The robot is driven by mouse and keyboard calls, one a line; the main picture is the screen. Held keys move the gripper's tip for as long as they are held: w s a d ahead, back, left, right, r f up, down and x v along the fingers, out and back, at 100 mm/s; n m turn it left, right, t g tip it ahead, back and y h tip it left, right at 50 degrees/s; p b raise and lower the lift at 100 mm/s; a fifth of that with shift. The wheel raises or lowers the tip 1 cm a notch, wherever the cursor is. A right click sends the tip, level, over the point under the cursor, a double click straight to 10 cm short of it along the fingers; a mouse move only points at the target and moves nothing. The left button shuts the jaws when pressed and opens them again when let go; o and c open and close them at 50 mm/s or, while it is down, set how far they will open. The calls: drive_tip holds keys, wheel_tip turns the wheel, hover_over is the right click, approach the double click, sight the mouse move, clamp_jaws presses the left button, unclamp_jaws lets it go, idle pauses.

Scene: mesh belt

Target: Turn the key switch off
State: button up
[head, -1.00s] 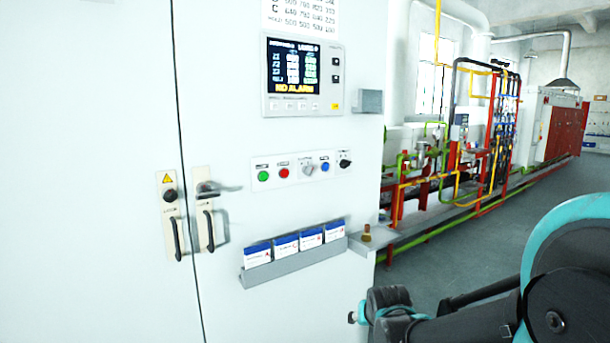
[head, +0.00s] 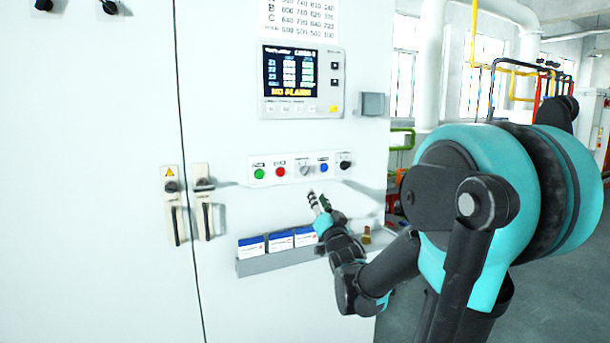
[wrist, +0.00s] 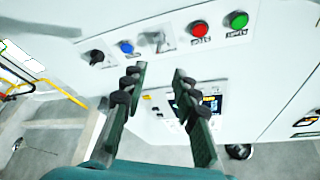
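A strip of controls on the white cabinet front holds a grey switch (head: 305,169) that looks like the key switch. It sits between a red button (head: 280,172) and a blue button (head: 323,168). Its exact turn position is too small to read. In the wrist view the grey switch (wrist: 156,41) is blurred and lies just beyond the fingertips, near the middle between them. My gripper (wrist: 160,70) is open and empty, with two dark fingers apart. In the head view my gripper (head: 318,201) is just below the strip, apart from the switch.
A black knob (head: 345,162) and a green button (head: 260,174) are at the strip's ends. A display panel (head: 303,80) is above. A document rack (head: 270,262) juts out below, near my forearm. Door handles (head: 203,205) are at left.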

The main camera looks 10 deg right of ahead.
sight(307, 172)
drive_tip(key=x, duration=1.5)
drive_tip(key=shift+r, duration=0.1)
drive_tip(key=shift+c, duration=0.4)
clamp_jaws()
